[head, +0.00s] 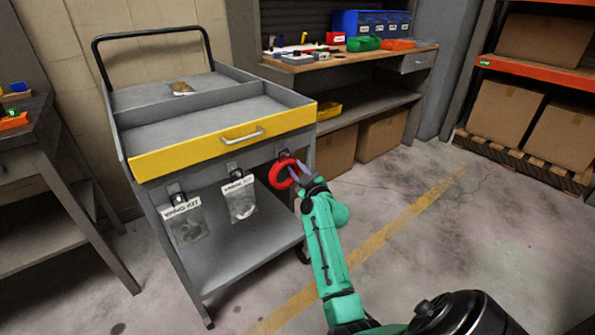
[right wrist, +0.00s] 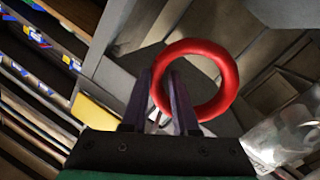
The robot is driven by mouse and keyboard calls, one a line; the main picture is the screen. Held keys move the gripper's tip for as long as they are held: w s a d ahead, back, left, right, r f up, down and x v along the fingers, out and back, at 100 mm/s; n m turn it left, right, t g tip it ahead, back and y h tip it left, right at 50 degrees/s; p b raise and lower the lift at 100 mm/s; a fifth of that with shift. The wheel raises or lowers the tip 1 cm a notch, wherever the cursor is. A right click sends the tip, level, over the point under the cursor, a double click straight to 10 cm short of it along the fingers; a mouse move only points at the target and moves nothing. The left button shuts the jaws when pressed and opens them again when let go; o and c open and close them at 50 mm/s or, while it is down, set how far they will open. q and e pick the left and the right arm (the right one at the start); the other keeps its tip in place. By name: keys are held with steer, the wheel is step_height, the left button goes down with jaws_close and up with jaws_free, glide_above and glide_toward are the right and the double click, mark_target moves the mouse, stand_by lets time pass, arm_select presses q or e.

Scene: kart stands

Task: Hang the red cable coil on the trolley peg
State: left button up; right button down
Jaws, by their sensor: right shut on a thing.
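The red cable coil (head: 273,176) is a thick red ring in front of the trolley's right front corner, below the yellow drawer. My right gripper (head: 300,173) is shut on the coil's right side. In the right wrist view the coil (right wrist: 231,85) stands out beyond the purple fingers (right wrist: 164,85). The grey trolley (head: 226,264) has a row of pegs under the drawer. A dark peg (head: 284,154) shows just above the coil; I cannot tell whether the coil touches it. My left gripper is not in view.
Two clear kit bags (head: 187,222) (head: 239,203) hang from the other trolley pegs, left of the coil. A workbench (head: 350,58) with bins and tools stands behind. Shelving with cardboard boxes (head: 543,38) is at the right. The floor right of the trolley is clear.

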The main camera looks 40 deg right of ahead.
steer(key=shift+r, duration=0.1)
stand_by(0.3)
steer(key=c, duration=0.6)
jaws_free()
steer(key=shift+s, duration=0.15)
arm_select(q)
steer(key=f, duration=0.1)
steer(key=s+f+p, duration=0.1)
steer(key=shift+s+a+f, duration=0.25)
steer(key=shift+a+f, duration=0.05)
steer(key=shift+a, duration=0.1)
arm_select(e)
steer(key=v, duration=1.4)
steer(key=shift+s, duration=0.15)
steer(key=shift+a, duration=0.15)
